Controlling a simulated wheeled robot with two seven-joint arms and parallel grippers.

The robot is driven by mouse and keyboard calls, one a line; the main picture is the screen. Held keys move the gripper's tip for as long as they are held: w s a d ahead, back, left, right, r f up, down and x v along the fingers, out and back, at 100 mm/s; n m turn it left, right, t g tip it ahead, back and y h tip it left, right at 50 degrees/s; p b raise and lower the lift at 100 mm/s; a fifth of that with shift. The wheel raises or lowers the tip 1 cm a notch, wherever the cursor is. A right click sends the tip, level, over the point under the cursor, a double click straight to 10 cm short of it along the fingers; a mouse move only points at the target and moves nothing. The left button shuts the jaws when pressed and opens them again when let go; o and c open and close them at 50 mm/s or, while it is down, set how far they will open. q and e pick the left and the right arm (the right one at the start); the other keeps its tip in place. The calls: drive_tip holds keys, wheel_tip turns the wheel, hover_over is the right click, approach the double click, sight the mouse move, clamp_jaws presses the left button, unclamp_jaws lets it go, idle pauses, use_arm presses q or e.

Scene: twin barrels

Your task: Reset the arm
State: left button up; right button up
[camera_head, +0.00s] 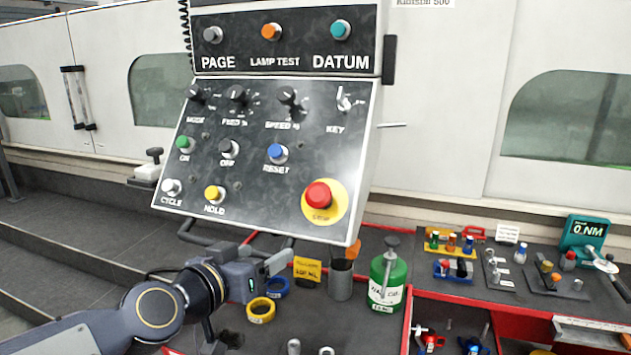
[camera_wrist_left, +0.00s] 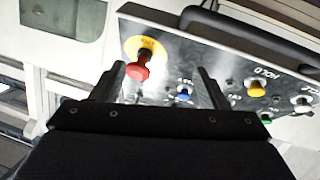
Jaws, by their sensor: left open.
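My left arm comes in from the lower left in the head view, and its gripper (camera_head: 279,262) is just below the lower edge of the control panel (camera_head: 250,180). In the left wrist view the two fingers of my left gripper (camera_wrist_left: 160,85) stand apart with nothing held between them. Beyond them, upside down, are the red stop button (camera_wrist_left: 138,70) on its yellow plate and the blue reset button (camera_wrist_left: 182,97). My right gripper is in neither view.
Below the panel on the workbench are a green bottle (camera_head: 387,280), a grey cup (camera_head: 341,283), a yellow tape roll (camera_head: 261,310) and a blue tape roll (camera_head: 278,286). A red-edged tray of tools (camera_head: 480,300) lies at the right. A black handle (camera_head: 205,240) runs under the panel.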

use_arm(q)
drive_tip(key=s+a+f+n+g+y, duration=0.1)
drive_tip(key=s+a+f+g, duration=0.3)
drive_tip(key=s+f, duration=0.5)
drive_tip(key=s+a+f+n+g+y, duration=0.2)
drive_tip(key=s+a+f+n+g, duration=0.2)
drive_tip(key=s+f, duration=0.6)
drive_tip(key=s+a, duration=0.2)
drive_tip(key=s, duration=0.3)
drive_tip(key=shift+s+a, duration=0.2)
drive_tip(key=shift+a, duration=0.2)
drive_tip(key=shift+r, duration=0.1)
idle(0.5)
